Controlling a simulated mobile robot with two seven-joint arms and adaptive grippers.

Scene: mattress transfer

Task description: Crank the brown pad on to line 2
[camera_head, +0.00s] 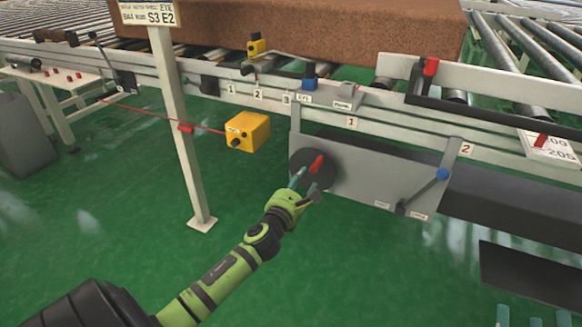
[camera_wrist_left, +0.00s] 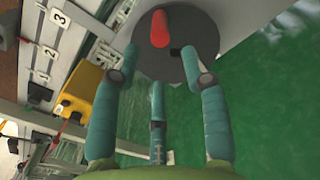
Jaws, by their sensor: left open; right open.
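The brown pad (camera_head: 300,28) lies on the roller conveyor at the top of the head view. Below the rail is a grey panel (camera_head: 350,185) with a dark crank disc (camera_head: 303,166) and red handle (camera_head: 316,163). The disc (camera_wrist_left: 175,55) and red handle (camera_wrist_left: 159,28) also show in the left wrist view. My left gripper (camera_head: 306,186) is open, its fingers around the disc's front, with the red handle just beyond the fingertips; contact is unclear. My right gripper (camera_head: 533,316) is open at the bottom right, only its teal fingertips visible. A number 2 label (camera_head: 466,148) is right of the panel.
A blue-knobbed lever (camera_head: 442,174) sits on the panel's right. A yellow box (camera_head: 247,131) with a red cord hangs to the left, near a white post (camera_head: 175,125). Labels 1, 2 and 3 line the rail (camera_head: 210,75). The green floor in front is clear.

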